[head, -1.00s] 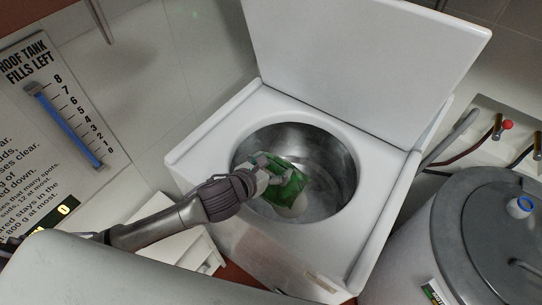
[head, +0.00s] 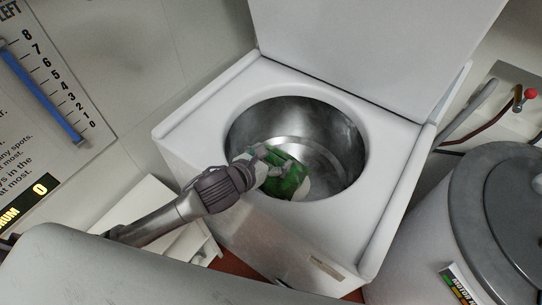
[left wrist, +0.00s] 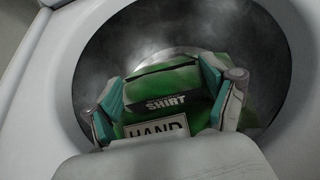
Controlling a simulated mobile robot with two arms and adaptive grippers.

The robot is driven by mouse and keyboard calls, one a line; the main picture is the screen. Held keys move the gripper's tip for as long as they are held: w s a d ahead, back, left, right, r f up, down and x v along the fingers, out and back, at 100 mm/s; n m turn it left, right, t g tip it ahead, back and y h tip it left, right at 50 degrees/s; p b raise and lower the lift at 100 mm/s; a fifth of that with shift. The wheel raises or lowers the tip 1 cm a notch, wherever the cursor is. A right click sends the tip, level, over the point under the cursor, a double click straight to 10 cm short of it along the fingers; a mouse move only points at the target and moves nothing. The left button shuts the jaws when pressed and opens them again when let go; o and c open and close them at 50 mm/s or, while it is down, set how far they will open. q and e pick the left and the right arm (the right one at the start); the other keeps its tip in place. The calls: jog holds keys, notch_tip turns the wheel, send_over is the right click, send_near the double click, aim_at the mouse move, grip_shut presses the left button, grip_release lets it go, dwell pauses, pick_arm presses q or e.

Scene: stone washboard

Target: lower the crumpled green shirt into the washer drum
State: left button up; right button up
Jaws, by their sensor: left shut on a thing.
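The crumpled green shirt (head: 288,181) is in my left gripper (head: 268,168), inside the drum opening near its front left edge. In the left wrist view the shirt (left wrist: 172,82) sits between the two fingers of my left gripper (left wrist: 170,98), with printed labels reading "SHIRT" and "HAND". The metal washer drum (head: 320,125) stands open below and around it; its wall also shows in the left wrist view (left wrist: 255,45). I cannot tell whether the shirt touches the drum floor. My right gripper is not in view.
The washer's white lid (head: 380,50) stands raised at the back. A grey-lidded round machine (head: 500,205) is at the right, near a hose and a red-knobbed tap (head: 530,94). A wall panel with a blue gauge (head: 40,95) is at the left.

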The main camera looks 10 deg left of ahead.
pick_arm(q)
jog(key=o, duration=1.5)
jog(key=shift+o, duration=0.2)
